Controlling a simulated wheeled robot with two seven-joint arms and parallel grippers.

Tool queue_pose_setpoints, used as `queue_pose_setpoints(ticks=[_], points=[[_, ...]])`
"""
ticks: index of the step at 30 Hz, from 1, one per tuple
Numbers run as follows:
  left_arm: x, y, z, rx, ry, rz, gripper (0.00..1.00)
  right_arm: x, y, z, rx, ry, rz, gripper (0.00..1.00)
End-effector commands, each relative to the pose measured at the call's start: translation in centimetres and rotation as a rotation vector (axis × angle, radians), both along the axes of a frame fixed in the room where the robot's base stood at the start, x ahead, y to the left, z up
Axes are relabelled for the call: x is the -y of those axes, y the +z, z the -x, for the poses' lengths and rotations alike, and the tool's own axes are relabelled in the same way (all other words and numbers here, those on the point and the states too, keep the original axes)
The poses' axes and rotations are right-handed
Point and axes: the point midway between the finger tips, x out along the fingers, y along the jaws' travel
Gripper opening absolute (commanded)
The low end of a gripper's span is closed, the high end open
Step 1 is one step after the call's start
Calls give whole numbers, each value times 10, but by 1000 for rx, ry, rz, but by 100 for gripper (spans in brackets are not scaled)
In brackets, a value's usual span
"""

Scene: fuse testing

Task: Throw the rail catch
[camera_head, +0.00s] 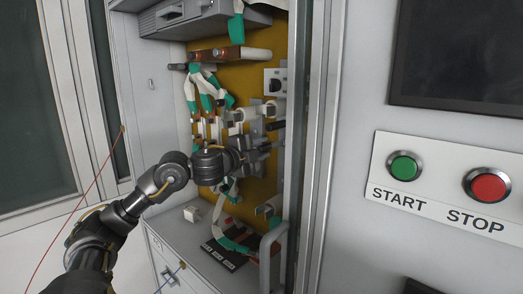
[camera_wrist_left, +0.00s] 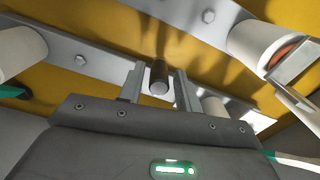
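My left gripper (camera_head: 262,146) reaches into the open cabinet, close to the yellow back panel. In the left wrist view its two fingers (camera_wrist_left: 159,90) stand apart, one on each side of a short dark round knob (camera_wrist_left: 158,78). The knob stands out by a grey metal rail (camera_wrist_left: 90,60), and I take it to be the rail catch. Slim gaps show between the knob and the fingers, so the gripper looks open around it, not closed on it. In the head view my gripper and arm hide much of this spot. My right gripper is not in view.
White cylinders (camera_wrist_left: 262,42) flank the knob on the rails. The cabinet's right edge (camera_head: 312,150) runs close to my gripper. Green-and-white wrapped parts (camera_head: 203,90) hang at the upper left. Green START (camera_head: 404,167) and red STOP (camera_head: 488,186) buttons are on the right.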

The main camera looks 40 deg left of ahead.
Motion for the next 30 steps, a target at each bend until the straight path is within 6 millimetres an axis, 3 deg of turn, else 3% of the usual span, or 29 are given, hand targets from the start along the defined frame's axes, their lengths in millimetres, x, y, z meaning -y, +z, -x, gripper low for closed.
queue_pose_setpoints(ticks=[13,30], points=[[-1,-3,7,-1,1,-2,42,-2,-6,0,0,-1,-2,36],[2,-4,85,2,-2,0,42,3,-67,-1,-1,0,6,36]])
